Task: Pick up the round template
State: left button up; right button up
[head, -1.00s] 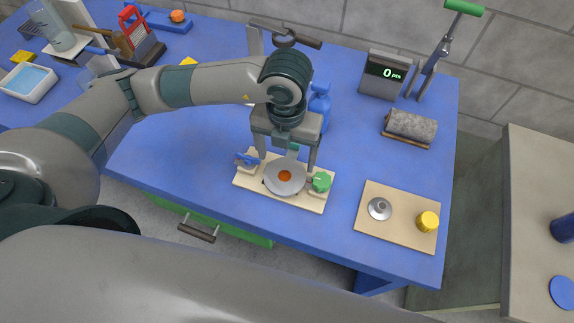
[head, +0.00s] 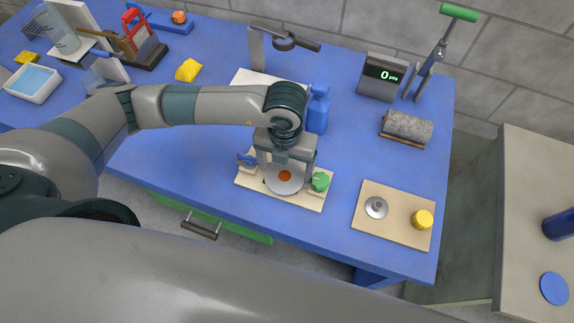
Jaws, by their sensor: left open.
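A round grey disc with an orange centre (head: 284,187), which looks like the round template, lies on a pale wooden board (head: 312,201) near the table's front edge. My left gripper (head: 285,178) is open and points down over the disc, one finger towards each side of it. I cannot tell whether the fingers touch the disc. The gripper body and fingers hide the disc's back part. My right gripper is not in view.
A green knob (head: 320,181) and a blue clamp (head: 246,160) sit on the board on either side of the disc. A blue bottle (head: 317,112) stands behind my gripper. To the right, another board (head: 396,231) holds a metal piece (head: 376,207) and a yellow knob (head: 422,219).

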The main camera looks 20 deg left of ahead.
pick_arm(q)
jog(key=shift+f+b, duration=0.15)
jog(key=shift+b, duration=0.15)
dwell(0.6)
jog(key=c, duration=0.7)
